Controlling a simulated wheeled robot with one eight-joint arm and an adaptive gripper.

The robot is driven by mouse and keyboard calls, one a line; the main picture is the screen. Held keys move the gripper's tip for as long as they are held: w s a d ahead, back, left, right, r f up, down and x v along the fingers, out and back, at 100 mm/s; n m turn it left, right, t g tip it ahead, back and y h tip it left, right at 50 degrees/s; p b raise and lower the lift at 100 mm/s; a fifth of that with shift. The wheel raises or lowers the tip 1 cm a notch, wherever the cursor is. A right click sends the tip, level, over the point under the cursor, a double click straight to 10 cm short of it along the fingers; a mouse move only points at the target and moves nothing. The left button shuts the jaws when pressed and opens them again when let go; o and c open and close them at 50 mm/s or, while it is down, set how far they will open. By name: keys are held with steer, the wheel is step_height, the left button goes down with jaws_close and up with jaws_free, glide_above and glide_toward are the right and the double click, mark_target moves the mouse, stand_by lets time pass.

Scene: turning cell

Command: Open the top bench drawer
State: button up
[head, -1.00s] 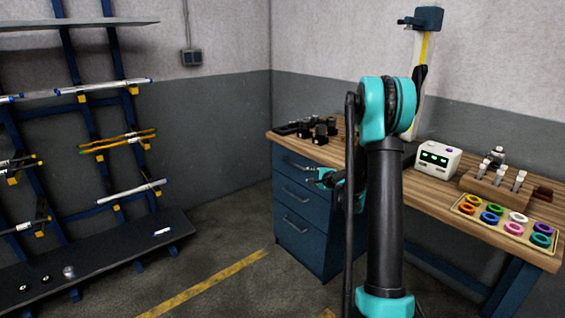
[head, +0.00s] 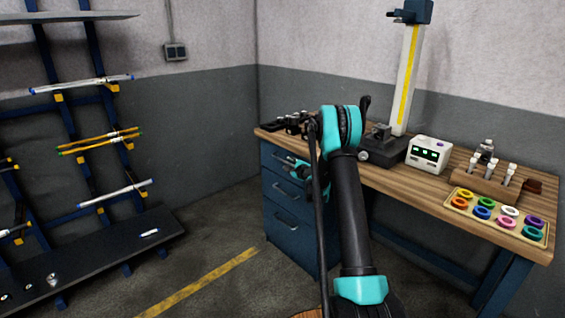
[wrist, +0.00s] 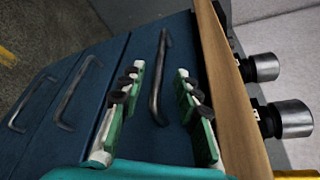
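The top bench drawer (head: 270,155) is the uppermost of three dark blue drawers under the wooden bench top, and it looks shut. In the wrist view its front (wrist: 185,40) lies beside the wooden edge, with a dark bar handle (wrist: 156,85). My gripper (wrist: 160,72) is open, with one green finger on each side of this handle. I see a gap between the handle and each finger. I cannot tell how far the fingertips are from the drawer front. In the head view my gripper (head: 291,161) is at the top drawer, partly covering its handle.
Lower drawer handles (head: 287,222) show below. On the bench (head: 430,190) stand black holders (head: 292,122), a height stand (head: 406,80), a white device (head: 430,154) and a tray of coloured rings (head: 455,205). A rack (head: 90,240) stands left; the floor between is clear.

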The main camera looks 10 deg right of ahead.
mark_target(284, 161)
steer(key=x, duration=0.8)
steer(key=shift+w+f, duration=0.1)
steer(key=shift+w, duration=0.15)
steer(key=shift+c, duration=0.4)
jaws_close()
